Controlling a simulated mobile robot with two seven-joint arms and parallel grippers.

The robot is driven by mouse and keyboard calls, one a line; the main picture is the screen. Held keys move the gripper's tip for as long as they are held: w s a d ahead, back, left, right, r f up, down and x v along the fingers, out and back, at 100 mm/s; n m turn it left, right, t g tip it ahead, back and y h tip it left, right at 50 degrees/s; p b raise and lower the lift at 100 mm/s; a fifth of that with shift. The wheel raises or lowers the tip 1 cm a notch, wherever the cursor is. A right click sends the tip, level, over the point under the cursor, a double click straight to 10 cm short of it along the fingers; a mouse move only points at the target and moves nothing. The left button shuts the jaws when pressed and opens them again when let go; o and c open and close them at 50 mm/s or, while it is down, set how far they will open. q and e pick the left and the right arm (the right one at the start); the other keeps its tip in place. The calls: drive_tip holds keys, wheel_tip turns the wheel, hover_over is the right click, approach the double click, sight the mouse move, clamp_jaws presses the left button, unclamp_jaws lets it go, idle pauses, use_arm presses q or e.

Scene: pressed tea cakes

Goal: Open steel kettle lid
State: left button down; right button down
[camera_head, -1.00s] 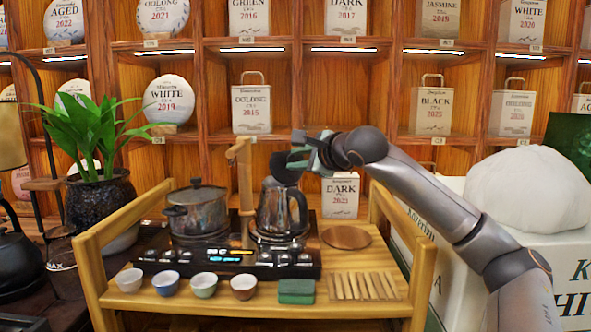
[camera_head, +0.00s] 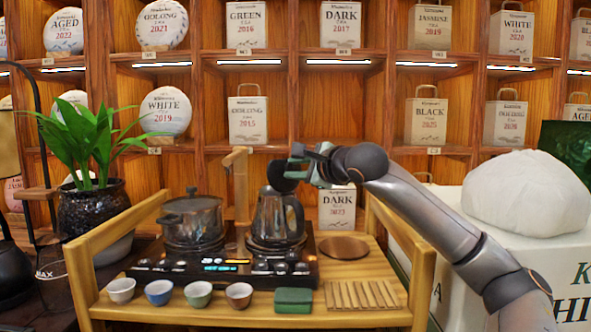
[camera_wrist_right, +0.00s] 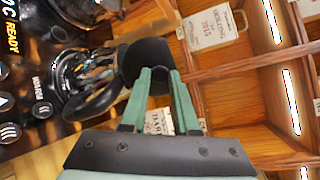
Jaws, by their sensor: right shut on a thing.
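The steel kettle (camera_head: 277,218) stands on the right side of the black tea stove, its handle towards the right. Its dark round lid (camera_head: 279,178) is tipped up steeply above the kettle's top. My right gripper (camera_head: 298,166) is shut on the lid's edge from the upper right. In the right wrist view the green fingers (camera_wrist_right: 160,74) meet at the dark lid (camera_wrist_right: 145,56), and the kettle (camera_wrist_right: 95,80) shows beyond it to the left. I cannot tell whether the lid still touches the rim. My left gripper is not in view.
A steel pot (camera_head: 192,220) stands left of the kettle, and a wooden post (camera_head: 240,190) rises between them. Several small cups (camera_head: 200,293) and a green box (camera_head: 293,300) line the front of the wooden tray. Shelves of tea stand behind; a white box (camera_head: 510,245) is at right.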

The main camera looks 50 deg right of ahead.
drive_tip(key=c, duration=0.7)
unclamp_jaws()
drive_tip(key=shift+s, duration=0.1)
drive_tip(key=b+v, duration=0.1)
drive_tip(key=v, duration=1.1)
drive_tip(key=shift+s+a+b, duration=0.1)
drive_tip(key=shift+s+b, duration=0.05)
drive_tip(key=shift+b, duration=0.25)
